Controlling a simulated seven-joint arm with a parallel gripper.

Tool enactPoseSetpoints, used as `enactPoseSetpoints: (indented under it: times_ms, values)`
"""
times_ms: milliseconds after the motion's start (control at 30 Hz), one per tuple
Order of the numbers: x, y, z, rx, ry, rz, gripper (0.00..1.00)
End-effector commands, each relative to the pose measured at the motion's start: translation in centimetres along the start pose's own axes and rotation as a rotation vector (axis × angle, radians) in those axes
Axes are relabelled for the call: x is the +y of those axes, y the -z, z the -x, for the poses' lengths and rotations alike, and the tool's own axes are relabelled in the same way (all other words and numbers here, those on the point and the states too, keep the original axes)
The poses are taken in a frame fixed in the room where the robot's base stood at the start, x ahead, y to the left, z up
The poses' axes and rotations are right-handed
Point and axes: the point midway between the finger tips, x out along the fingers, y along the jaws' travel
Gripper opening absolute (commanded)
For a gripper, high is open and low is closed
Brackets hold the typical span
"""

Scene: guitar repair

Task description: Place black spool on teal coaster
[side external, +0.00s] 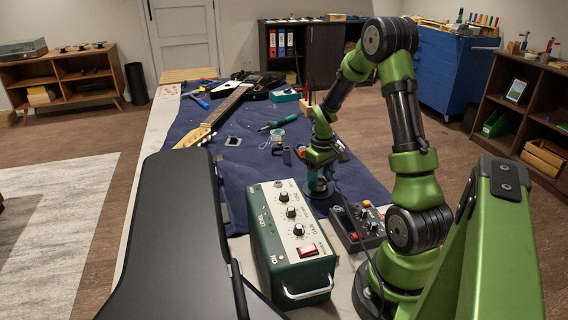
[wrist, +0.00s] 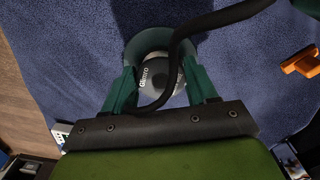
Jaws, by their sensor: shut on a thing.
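My gripper (wrist: 160,92) has its two green fingers closed on either side of a round spool with a grey, lettered top (wrist: 153,72), which I take as the black spool. A dark cable crosses in front and hides part of it. A teal round rim, which looks like the teal coaster (wrist: 143,42), shows around and beyond the spool in the wrist view. In the side view my gripper (side external: 319,180) is low over the blue mat, and the spool is not clearly visible there. I cannot tell whether the spool touches the coaster.
A green box with knobs (side external: 290,240) and a small knobbed pedal (side external: 358,226) stand close in front of my gripper. A guitar (side external: 222,110), a teal-handled tool (side external: 278,122) and small parts lie farther back on the blue mat (side external: 255,180). An orange item (wrist: 300,62) is at right.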

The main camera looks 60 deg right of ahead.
Motion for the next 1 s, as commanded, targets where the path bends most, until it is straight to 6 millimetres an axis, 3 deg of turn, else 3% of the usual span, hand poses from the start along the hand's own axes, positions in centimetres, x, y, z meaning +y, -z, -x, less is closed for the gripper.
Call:
enactPoseSetpoints:
  times_ms: [300,333,500,800,1000]
  values:
    - [0.0,0.0,-0.3,0.001,0.000,0.000,0.25]
    - [0.0,0.0,-0.3,0.001,-0.001,0.000,0.60]
    - [0.0,0.0,-0.2,0.001,-0.001,0.000,0.83]
    - [0.0,0.1,0.0,0.002,-0.001,0.000,0.83]
    - [0.1,0.2,2.8,0.007,-0.004,0.001,0.83]
